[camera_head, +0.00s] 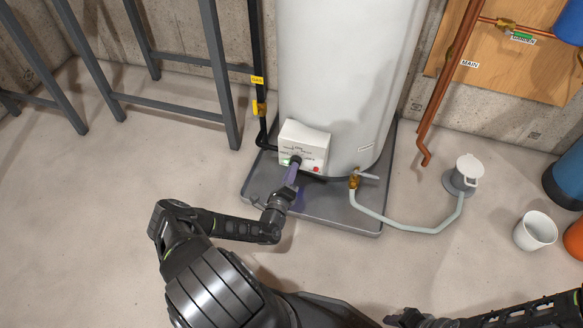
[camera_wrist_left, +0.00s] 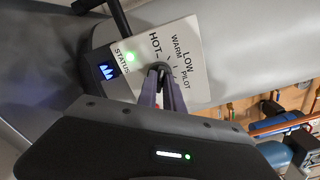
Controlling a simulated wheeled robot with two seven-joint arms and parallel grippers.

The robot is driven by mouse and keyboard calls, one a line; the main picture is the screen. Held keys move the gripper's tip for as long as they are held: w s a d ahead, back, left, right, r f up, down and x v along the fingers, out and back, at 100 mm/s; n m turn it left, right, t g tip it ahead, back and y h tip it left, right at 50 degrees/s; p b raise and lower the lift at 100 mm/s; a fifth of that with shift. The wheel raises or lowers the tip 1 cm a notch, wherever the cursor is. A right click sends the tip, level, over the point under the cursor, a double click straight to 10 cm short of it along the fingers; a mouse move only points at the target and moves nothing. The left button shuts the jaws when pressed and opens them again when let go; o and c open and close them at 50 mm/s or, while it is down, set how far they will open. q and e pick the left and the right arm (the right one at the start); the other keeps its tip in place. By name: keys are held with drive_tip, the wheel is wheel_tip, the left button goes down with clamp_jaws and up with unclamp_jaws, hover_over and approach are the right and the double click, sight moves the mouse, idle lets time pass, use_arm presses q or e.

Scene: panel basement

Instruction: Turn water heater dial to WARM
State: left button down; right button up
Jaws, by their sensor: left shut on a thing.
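The water heater (camera_head: 345,60) is a tall white tank with a white control box (camera_head: 312,135) low on its front. The box also shows in the left wrist view (camera_wrist_left: 192,80), with the printed words HOT, WARM, LOW and PILOT around the dial (camera_wrist_left: 160,67). My left gripper (camera_head: 295,164) reaches the box from the front and is shut on the dark dial. Its fingers (camera_wrist_left: 161,85) hide most of the dial, so I cannot tell which mark it points to. A green status light (camera_wrist_left: 129,56) is lit. My right arm shows at the bottom right; its jaws are unclear.
The heater stands in a grey drain pan (camera_head: 335,215). A valve (camera_head: 355,182) with a pale hose (camera_head: 405,229) is right of the box. A black gas pipe (camera_head: 258,60) runs at its left. A white bucket (camera_head: 535,231) stands right.

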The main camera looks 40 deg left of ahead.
use_arm(q)
drive_tip(key=shift+m+p, duration=0.85)
drive_tip(key=shift+m, duration=0.75)
drive_tip(key=c, duration=1.5)
unclamp_jaws()
drive_tip(key=p+v, duration=0.2)
drive_tip(key=v, duration=0.5)
drive_tip(key=shift+s+d, duration=0.15)
drive_tip(key=shift+s, duration=0.25)
